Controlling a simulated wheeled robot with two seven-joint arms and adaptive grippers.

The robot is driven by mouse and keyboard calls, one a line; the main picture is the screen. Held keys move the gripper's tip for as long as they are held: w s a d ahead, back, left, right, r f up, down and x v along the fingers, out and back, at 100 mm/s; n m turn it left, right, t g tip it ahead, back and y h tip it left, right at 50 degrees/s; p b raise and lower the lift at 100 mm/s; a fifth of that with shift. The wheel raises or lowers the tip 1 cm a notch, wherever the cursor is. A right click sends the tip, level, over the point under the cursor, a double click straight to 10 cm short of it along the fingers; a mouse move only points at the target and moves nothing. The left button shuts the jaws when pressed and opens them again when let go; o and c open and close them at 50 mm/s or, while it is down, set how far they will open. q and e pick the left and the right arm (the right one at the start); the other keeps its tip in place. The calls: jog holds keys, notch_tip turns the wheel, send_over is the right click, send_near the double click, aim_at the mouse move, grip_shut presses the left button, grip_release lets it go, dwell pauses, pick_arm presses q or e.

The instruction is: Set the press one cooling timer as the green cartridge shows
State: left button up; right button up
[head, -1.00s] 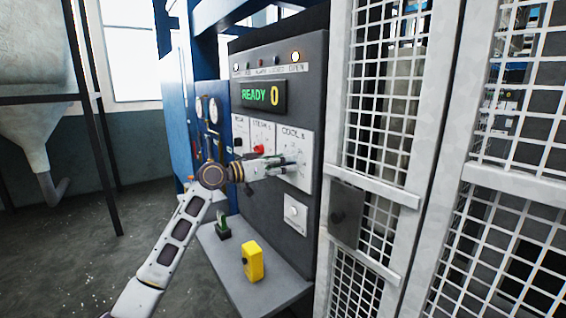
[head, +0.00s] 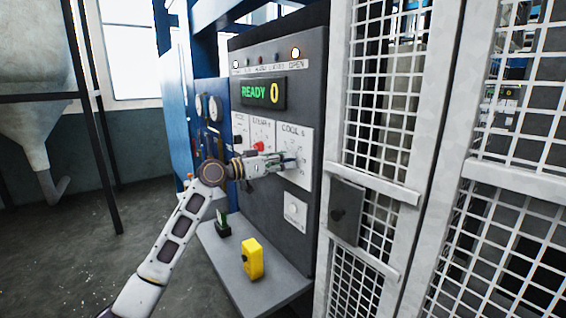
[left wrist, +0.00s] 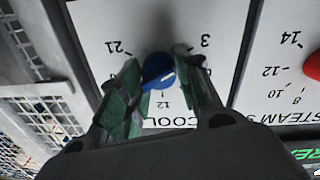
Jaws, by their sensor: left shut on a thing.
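The press one panel carries a white cooling dial plate (head: 303,142) marked COOL. In the left wrist view its blue knob (left wrist: 158,70), with a pale pointer line, sits upside down among the numbers 21, 3 and 12. My left gripper (left wrist: 160,88) is shut on this knob, a green-padded finger on each side. In the head view my left gripper (head: 284,161) reaches the plate and hides the knob. A small dark item with a green part (head: 222,225), likely the green cartridge, stands on the shelf; its marking is too small to read. My right gripper is out of view.
The display (head: 263,94) reads READY 0. A red knob (head: 257,146) lies left of the cooling plate. A white mesh guard (head: 384,110) stands close on the right.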

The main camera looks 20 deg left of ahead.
pick_arm(q)
jog(key=shift+r+m+b, duration=0.1)
jog(key=shift+m+b, duration=3.1)
jog(key=shift+m, duration=0.6)
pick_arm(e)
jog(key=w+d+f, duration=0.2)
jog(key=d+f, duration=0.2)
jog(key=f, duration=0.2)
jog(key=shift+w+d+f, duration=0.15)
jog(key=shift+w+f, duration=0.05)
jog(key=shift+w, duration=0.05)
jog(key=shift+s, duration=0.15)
pick_arm(q)
jog(key=o, duration=1)
jog(key=shift+s, duration=0.1)
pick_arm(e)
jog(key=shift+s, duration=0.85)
